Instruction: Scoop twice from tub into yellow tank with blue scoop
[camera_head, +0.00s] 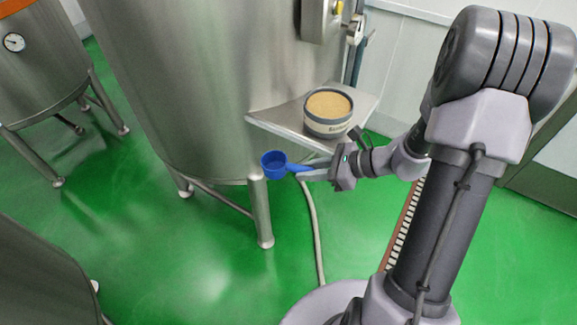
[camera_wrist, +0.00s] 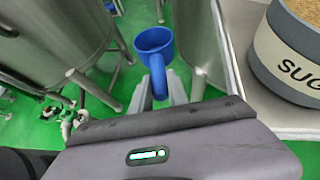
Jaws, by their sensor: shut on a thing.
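My gripper (camera_head: 318,173) is shut on the handle of the blue scoop (camera_head: 273,164) and holds it in the air, left of and below the shelf. In the wrist view the scoop (camera_wrist: 154,41) extends ahead of the fingers, and its bowl shows only blue inside. The tub (camera_head: 328,112) stands upright on the steel shelf, filled with tan grains. It also shows at the right of the wrist view (camera_wrist: 290,62), with a label starting "SUG". No plainly yellow tank shows; a steel tank (camera_head: 40,65) at the far left has an orange band on top.
A large steel tank (camera_head: 185,90) stands behind the scoop, with a leg close to the scoop's left. The steel shelf (camera_head: 275,122) juts out from its side. Another steel vessel (camera_head: 35,275) is at the lower left. Green floor (camera_head: 190,255) lies open between them.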

